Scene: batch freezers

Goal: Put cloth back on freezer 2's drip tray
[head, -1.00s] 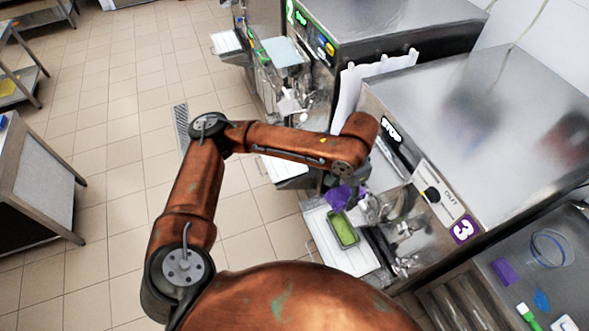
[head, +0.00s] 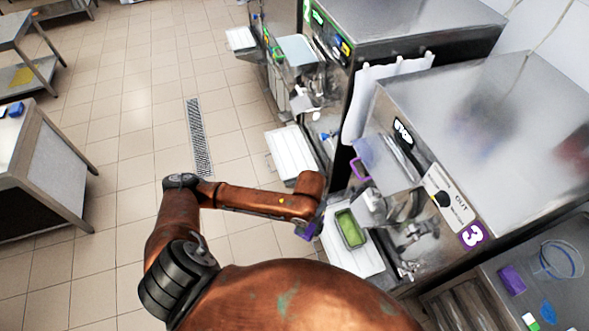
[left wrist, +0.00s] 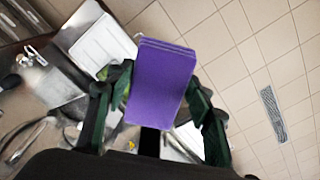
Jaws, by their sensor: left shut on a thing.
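My left gripper (head: 313,222) is shut on a folded purple cloth (head: 305,231) and holds it by the left edge of freezer 3's white tray. In the left wrist view the cloth (left wrist: 163,78) is a thick folded block between the dark green fingers. Freezer 2 (head: 395,22), with a green-edged panel, stands further back. The white drip tray (head: 291,150) at its front looks bare and lies beyond my gripper, apart from the cloth. My right gripper is not in view.
Freezer 3 (head: 480,110) stands at the right. Its white tray (head: 369,262) bears a green container (head: 350,229). A purple-rimmed clear part (head: 361,163) is near its front. A side counter (head: 545,290) holds small items. The tiled floor at left is open, with a drain (head: 199,137).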

